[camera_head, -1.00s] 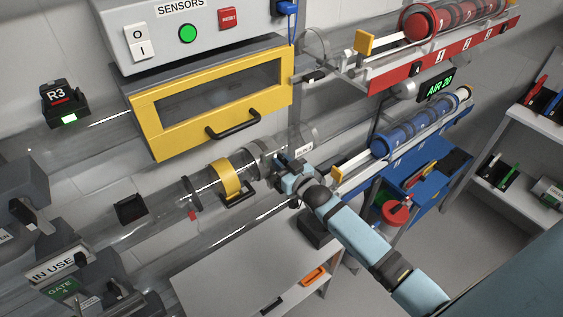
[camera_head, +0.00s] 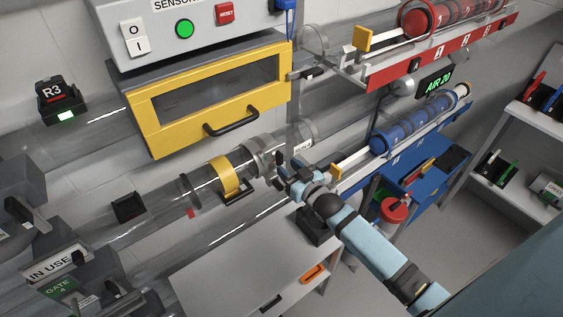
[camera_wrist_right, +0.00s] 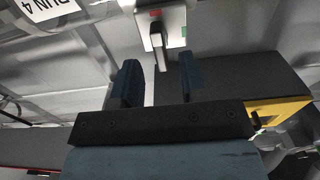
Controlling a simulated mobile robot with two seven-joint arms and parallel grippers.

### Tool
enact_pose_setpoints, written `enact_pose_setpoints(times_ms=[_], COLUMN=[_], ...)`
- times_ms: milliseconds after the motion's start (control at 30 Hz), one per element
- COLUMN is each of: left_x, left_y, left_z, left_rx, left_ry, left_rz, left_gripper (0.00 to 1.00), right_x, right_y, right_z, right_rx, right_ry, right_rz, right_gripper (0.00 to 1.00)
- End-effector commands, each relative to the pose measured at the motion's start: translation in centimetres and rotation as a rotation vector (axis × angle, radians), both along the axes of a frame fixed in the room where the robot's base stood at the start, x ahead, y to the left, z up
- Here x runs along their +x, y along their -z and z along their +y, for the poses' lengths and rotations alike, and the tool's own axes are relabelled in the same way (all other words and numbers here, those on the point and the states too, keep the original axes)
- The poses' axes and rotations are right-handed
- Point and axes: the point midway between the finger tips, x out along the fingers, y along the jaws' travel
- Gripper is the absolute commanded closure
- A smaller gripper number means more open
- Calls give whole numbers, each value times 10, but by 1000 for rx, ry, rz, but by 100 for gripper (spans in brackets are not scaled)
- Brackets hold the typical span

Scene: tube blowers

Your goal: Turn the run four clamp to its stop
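The run four clamp is a grey collar (camera_head: 262,160) around the clear tube, right of a yellow band, in the head view. In the right wrist view, the clamp's pale block (camera_wrist_right: 172,18) carries a red and a green mark, and a short grey lever (camera_wrist_right: 160,55) hangs from it. My right gripper (camera_head: 281,168) is beside the collar. In the wrist view the right gripper (camera_wrist_right: 159,62) is open, and the lever's end shows between its fingertips with gaps on both sides. Contact cannot be told. My left gripper is not in view.
A "RUN 4" label (camera_wrist_right: 50,8) is at the wrist view's top left. The yellow-framed drawer (camera_head: 208,98) is above the tube. A blue rack (camera_head: 415,125) with blue cylinders is right of my gripper, and a white cabinet top (camera_head: 240,262) is below.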

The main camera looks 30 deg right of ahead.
Motion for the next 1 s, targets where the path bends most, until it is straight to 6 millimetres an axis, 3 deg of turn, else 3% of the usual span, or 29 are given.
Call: enact_pose_setpoints(times_ms=[200, 400, 600, 1000], left_x=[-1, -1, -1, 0], left_y=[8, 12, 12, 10], left_z=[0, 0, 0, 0], left_rx=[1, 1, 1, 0], left_ry=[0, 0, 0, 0], left_rz=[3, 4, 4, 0], left_gripper=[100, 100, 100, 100], right_x=[-52, -81, -91, -91], right_y=[2, 1, 0, -1], right_z=[-7, -11, -13, -13], right_rx=[0, -1, -1, -1], right_ry=[0, 0, 0, 0], right_rz=[2, 0, -1, -1], right_gripper=[61, 61, 61, 61])
